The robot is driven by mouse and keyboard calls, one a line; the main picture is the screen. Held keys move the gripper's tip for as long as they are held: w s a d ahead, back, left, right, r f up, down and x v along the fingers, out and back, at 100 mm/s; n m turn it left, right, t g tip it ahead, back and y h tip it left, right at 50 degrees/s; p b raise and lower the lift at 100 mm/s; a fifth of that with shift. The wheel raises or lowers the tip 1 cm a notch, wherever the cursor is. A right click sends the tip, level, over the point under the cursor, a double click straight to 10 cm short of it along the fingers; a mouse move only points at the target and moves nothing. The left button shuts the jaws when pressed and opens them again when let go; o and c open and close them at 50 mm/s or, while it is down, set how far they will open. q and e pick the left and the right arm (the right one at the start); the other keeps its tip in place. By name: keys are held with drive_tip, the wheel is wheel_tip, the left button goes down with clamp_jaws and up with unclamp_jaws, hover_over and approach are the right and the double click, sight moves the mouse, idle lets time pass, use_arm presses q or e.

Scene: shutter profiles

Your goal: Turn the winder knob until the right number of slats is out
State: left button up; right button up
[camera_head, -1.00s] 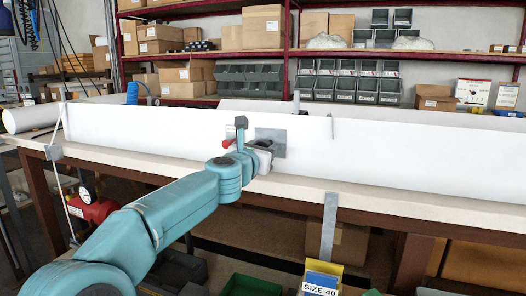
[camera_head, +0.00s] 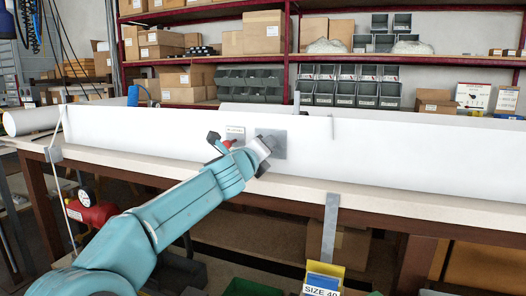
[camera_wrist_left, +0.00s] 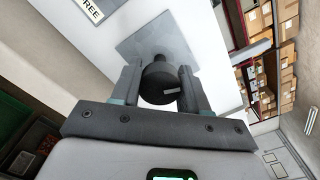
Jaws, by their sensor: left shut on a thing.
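The winder knob (camera_wrist_left: 158,78) is a dark round knob standing out from a grey square plate (camera_head: 276,143) on the front of a long white housing (camera_head: 400,150). In the left wrist view the two fingers of my left gripper (camera_wrist_left: 160,86) are closed on either side of the knob. In the head view my left gripper (camera_head: 264,144) is at the plate, its wrist tilted, and it hides the knob. No separate slats can be made out. My right gripper is in neither view.
A small label plate (camera_head: 235,130) and a red part (camera_head: 228,143) sit left of the grey plate. In the left wrist view a label reading "FREE" (camera_wrist_left: 91,9) shows. A yellow holder marked "SIZE 40" (camera_head: 322,284) is below the bench edge (camera_head: 380,203).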

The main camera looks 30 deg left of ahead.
use_arm(q)
drive_tip(key=shift+a+r+n, duration=0.1)
drive_tip(key=shift+r+n, duration=0.1)
drive_tip(key=shift+n, duration=1.6)
drive_tip(key=o, duration=1)
drive_tip(key=shift+o, duration=0.2)
drive_tip(key=shift+f, duration=0.1)
drive_tip(key=shift+s+f, duration=0.1)
drive_tip(key=shift+s, duration=0.05)
